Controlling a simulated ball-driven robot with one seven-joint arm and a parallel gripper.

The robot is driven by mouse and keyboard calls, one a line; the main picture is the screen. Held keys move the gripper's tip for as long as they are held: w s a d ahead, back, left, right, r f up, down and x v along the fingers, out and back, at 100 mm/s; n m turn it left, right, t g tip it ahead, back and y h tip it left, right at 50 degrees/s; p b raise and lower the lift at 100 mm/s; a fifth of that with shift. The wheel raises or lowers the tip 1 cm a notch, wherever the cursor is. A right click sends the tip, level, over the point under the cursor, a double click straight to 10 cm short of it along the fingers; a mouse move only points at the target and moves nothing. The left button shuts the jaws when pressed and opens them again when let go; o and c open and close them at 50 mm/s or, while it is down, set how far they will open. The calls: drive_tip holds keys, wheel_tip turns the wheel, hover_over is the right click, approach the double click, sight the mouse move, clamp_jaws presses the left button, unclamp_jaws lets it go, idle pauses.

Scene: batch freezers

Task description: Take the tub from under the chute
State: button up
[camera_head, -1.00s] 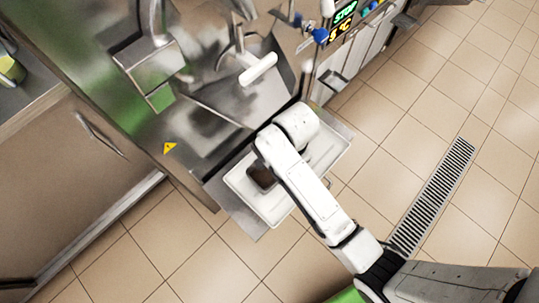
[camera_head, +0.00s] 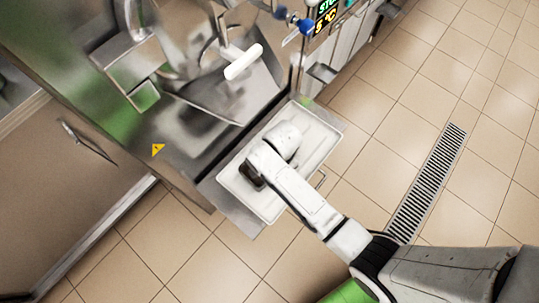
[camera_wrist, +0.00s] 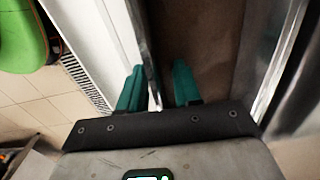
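The tub is a steel container with brown contents. In the wrist view its near wall (camera_wrist: 144,42) runs up between my two teal fingers, and the brown surface fills the space to the right. In the head view only a dark brown part of the tub (camera_head: 250,179) shows beside my white wrist, on the white tray (camera_head: 238,187) below the machine's steel front. My gripper (camera_wrist: 158,85) is open, one finger on each side of the wall, with a gap still visible. The fingers are hidden in the head view.
The machine's steel chute and white-handled lever (camera_head: 243,62) stand just above the tray.

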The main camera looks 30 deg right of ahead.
drive_tip(key=shift+c, duration=0.4)
clamp_jaws()
drive_tip(key=shift+r, duration=0.2)
